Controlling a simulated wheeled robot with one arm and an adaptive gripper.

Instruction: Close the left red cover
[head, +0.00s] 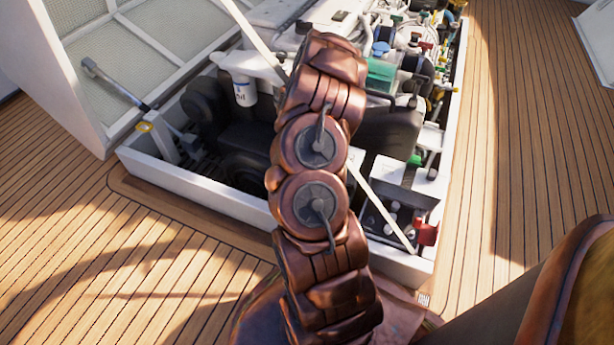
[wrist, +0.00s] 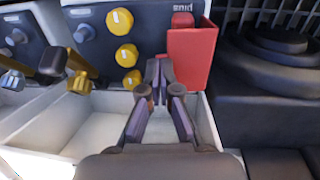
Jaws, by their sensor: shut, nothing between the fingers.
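My gripper is hidden behind my arm there.
Yellow knobs (wrist: 126,55) on a dark panel lie left of my gripper, with a yellow-handled lever (wrist: 80,82) further left. A dark round part (wrist: 275,40) is at the right. The white hatch frame (head: 195,185) surrounds the engine bay; wooden deck (head: 515,150) lies clear around it.

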